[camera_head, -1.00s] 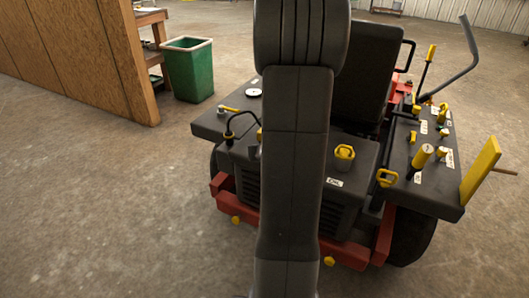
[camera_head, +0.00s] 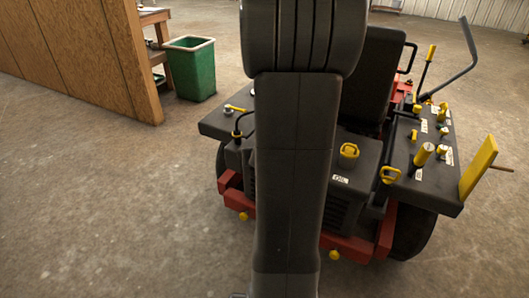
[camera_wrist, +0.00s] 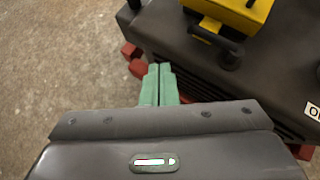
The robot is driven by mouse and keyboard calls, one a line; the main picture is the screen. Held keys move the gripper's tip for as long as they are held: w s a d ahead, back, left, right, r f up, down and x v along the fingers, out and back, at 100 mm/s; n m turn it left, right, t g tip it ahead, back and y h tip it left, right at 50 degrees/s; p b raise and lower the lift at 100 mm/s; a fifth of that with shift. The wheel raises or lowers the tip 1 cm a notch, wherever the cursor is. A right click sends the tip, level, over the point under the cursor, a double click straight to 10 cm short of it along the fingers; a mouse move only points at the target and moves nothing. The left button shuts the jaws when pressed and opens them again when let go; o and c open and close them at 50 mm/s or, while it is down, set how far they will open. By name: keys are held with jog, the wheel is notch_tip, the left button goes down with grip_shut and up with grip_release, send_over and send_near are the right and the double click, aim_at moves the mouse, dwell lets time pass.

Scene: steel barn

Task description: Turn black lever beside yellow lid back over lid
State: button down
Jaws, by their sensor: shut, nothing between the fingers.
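In the wrist view a yellow lid (camera_wrist: 245,12) shows at the top, cut by the frame edge, on the dark deck of a machine. A yellow tab and a short black piece (camera_wrist: 230,56) stick out on its near side. I cannot tell if this piece is the lever's end. A thin dark part (camera_wrist: 134,5) shows at the deck's corner.
The red and black machine has a red bumper (camera_head: 345,245), a yellow cap (camera_head: 349,152) by a white label, and a right console (camera_head: 430,185) with several yellow knobs. A green bin (camera_head: 190,70) and wooden partition (camera_head: 75,50) stand left. The concrete floor at left is clear.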

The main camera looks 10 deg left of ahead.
jog(key=shift+s+a+r+p, duration=0.2)
jog(key=shift+s+a+r, duration=0.05)
jog(key=shift+s+r, duration=0.35)
jog(key=shift+s+a+r+p, duration=0.2)
jog(key=shift+s+r, duration=0.25)
jog(key=shift+s, duration=0.2)
